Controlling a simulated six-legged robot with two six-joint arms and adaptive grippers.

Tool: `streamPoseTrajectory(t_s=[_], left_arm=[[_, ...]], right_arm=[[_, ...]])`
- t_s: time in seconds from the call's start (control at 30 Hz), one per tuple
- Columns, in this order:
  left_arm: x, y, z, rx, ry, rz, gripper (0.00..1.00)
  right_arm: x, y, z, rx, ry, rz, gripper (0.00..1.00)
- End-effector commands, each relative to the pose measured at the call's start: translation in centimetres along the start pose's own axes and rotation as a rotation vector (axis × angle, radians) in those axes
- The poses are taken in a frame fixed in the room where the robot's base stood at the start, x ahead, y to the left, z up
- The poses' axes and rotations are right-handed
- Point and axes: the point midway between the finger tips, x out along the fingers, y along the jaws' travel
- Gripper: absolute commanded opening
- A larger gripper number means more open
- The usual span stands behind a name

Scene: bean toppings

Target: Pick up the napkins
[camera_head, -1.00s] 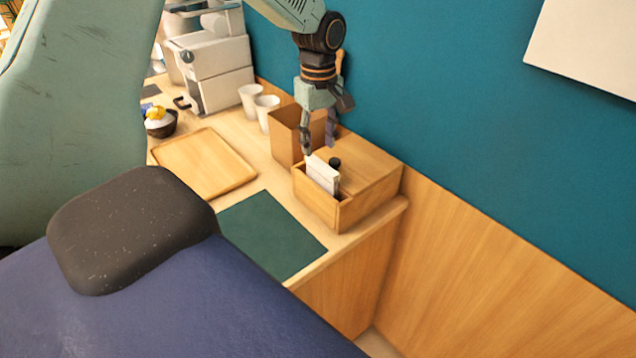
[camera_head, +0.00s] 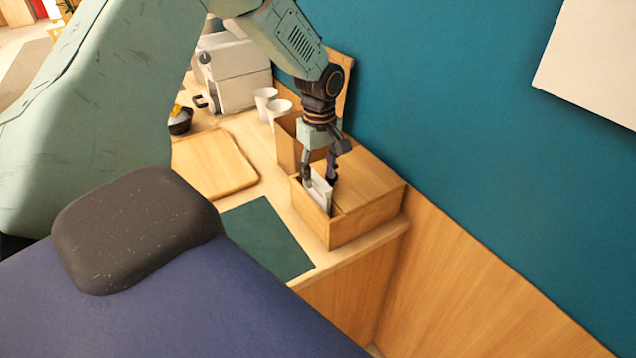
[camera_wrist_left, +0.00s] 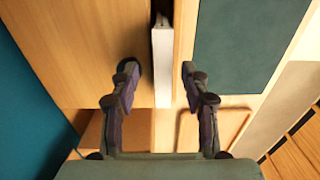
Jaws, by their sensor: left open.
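The white napkins (camera_head: 319,188) stand upright in the front slot of a wooden box (camera_head: 365,215) at the counter's end. In the left wrist view the napkins (camera_wrist_left: 162,62) show as a narrow white strip. My left gripper (camera_head: 319,182) points down at the box, with its fingers around the napkins' top in the head view. In the left wrist view my left gripper (camera_wrist_left: 158,72) is open, with one finger on each side of the strip and gaps between. My right gripper is not in view.
A brown open container (camera_head: 287,145) stands right behind the box. Two white cups (camera_head: 266,100), a wooden tray (camera_head: 214,165) and a dark green mat (camera_head: 266,238) are on the counter. The teal wall (camera_head: 450,120) is close on the right.

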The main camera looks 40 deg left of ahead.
Motion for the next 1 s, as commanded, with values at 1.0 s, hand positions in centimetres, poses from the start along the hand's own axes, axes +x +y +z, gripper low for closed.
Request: streamPoseTrajectory(t_s=[1.0], left_arm=[[-0.52, -0.12, 0.04, -0.003, 0.0, 0.001, 0.06]], right_arm=[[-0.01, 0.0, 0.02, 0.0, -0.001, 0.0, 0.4]])
